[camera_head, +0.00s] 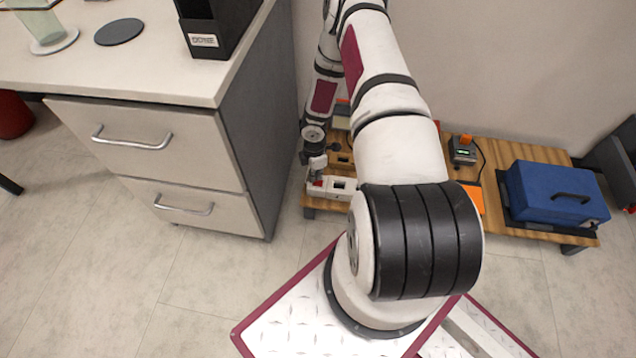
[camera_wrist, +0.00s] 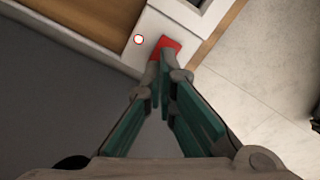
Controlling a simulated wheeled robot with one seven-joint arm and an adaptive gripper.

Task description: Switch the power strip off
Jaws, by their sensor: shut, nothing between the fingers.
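The white power strip (camera_head: 328,191) lies on the low wooden platform, beside the grey drawer unit. It also shows at the top of the wrist view (camera_wrist: 156,22). Its red switch (camera_wrist: 172,43) is at the strip's end, partly hidden by my fingertips. A small round light (camera_wrist: 139,39) beside the switch looks bright with a red rim. My gripper (camera_wrist: 165,62) is shut and empty, its fingertips right at the red switch. I cannot tell whether they touch it or which way the switch is tilted. In the head view my gripper (camera_head: 317,164) is above the strip's left end.
The drawer unit (camera_head: 262,130) stands close on the left of my gripper. A wall is behind. Floor in front of the drawers is clear.

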